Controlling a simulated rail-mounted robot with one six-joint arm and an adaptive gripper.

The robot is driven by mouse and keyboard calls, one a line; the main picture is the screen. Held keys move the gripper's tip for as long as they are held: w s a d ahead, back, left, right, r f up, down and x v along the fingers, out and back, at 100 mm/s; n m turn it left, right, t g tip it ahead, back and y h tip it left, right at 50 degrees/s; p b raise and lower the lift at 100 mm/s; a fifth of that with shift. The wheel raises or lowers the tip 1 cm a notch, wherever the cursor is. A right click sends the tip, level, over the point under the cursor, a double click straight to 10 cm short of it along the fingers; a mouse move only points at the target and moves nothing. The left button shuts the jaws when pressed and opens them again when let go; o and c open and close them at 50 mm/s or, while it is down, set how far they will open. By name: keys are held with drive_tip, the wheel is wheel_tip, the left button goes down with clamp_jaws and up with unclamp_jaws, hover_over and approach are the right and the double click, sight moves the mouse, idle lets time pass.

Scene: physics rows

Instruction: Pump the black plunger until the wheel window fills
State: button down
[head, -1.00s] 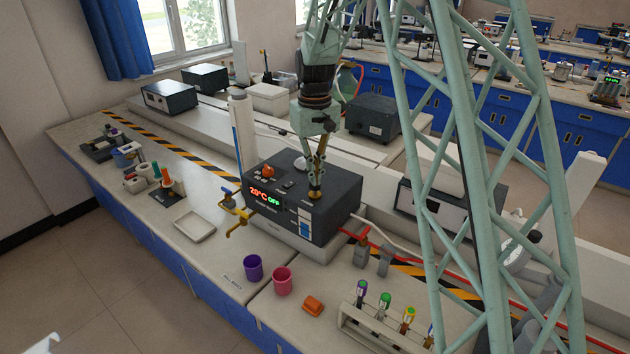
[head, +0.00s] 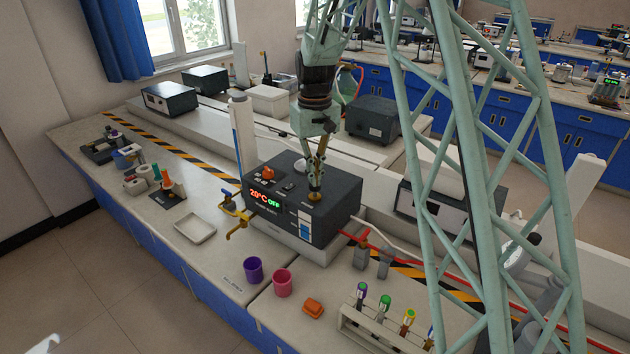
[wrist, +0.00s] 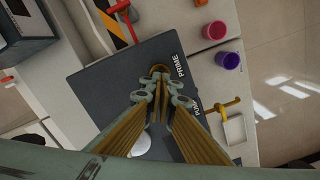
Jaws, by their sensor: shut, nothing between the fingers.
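The dark control box (head: 335,222) stands on the bench in the head view, its front display reading 20°C OFF. My gripper (head: 315,196) is shut and points straight down at the box's top near the front right edge. In the wrist view my gripper (wrist: 160,88) has its fingertips together beside a small round dark brownish piece (wrist: 160,70), by the PRIME label; this seems to be the plunger. The fingers partly hide it, and I cannot tell whether they touch it. A small white and blue panel (head: 305,225) on the box's front may be the wheel window; its fill is too small to read.
An orange-red knob (head: 268,173) sits on the box's top. A yellow tap (head: 238,227) sticks out at its left. Purple (head: 253,269) and pink (head: 282,283) cups, an orange block (head: 313,308) and a tube rack (head: 375,330) stand in front. A red hose runs at the right.

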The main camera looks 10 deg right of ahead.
drive_tip(key=shift+r+p, duration=0.7)
drive_tip(key=shift+r, duration=0.7)
drive_tip(key=shift+f+b, duration=1.05)
drive_tip(key=shift+f, duration=1)
drive_tip(key=shift+r, duration=0.1)
drive_tip(key=shift+r+p, duration=1.1)
drive_tip(key=shift+r, duration=0.85)
drive_tip(key=shift+r, duration=0.15)
drive_tip(key=shift+r+p, duration=1.35)
drive_tip(key=shift+r, duration=1)
drive_tip(key=shift+r, duration=0.1)
